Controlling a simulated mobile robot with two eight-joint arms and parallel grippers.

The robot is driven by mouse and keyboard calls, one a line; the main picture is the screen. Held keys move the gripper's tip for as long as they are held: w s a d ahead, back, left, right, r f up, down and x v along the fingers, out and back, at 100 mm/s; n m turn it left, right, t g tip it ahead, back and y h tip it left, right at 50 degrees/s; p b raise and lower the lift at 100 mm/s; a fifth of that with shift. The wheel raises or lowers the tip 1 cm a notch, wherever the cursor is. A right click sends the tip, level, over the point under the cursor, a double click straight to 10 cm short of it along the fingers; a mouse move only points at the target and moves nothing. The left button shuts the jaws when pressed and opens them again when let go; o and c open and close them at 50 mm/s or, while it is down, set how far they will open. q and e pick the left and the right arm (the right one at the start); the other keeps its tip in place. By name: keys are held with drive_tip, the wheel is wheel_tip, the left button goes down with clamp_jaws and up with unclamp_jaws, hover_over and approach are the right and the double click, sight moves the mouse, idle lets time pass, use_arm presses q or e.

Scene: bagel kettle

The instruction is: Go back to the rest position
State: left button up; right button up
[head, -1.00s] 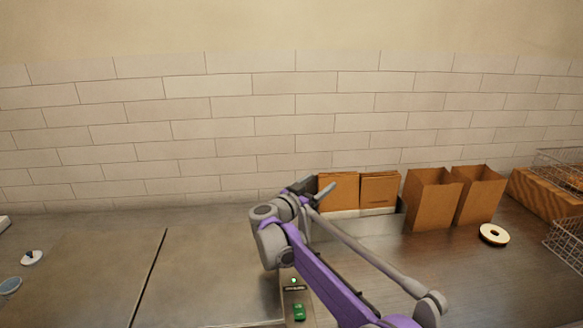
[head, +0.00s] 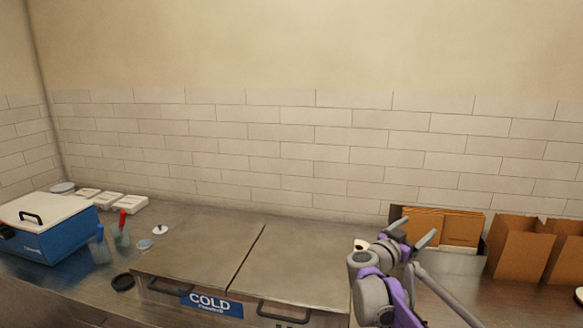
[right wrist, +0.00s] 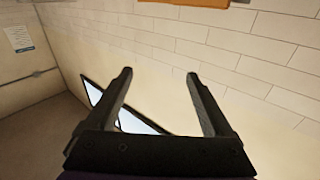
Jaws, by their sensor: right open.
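My right gripper (head: 416,242) is raised above the steel counter at the right of the head view, in front of the bin of folded brown bags. Its two fingers are apart with nothing between them. The right wrist view shows the same open fingers (right wrist: 160,92) against the tiled wall and a dark-framed panel (right wrist: 140,122). My left gripper is in neither view.
Brown paper bags (head: 518,247) stand open at the right, beside folded bags (head: 424,224) in a bin. A steel cold unit (head: 200,250) with two lids fills the middle. A blue cooler (head: 55,238) stands at the left. The lids are bare.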

drive_tip(key=s+a+r+n+t+y, duration=0.25)
drive_tip(key=a+n+t+y, duration=0.4)
drive_tip(key=a+y, duration=0.35)
drive_tip(key=s+a+f+n+g+y, duration=0.2)
drive_tip(key=s+a+f+n+y, duration=0.25)
drive_tip(key=s+a+f, duration=0.35)
drive_tip(key=s+d+f+g, duration=0.1)
drive_tip(key=s+f+g, duration=0.2)
drive_tip(key=s+f, duration=0.4)
drive_tip(key=s+d+f+g, duration=0.1)
drive_tip(key=s+f+g, duration=0.3)
drive_tip(key=s, duration=0.9)
drive_tip(key=s+d+f+g, duration=0.1)
drive_tip(key=s+f+g, duration=0.3)
drive_tip(key=s+f, duration=0.5)
drive_tip(key=shift+s+f, duration=0.3)
drive_tip(key=shift+s, duration=0.1)
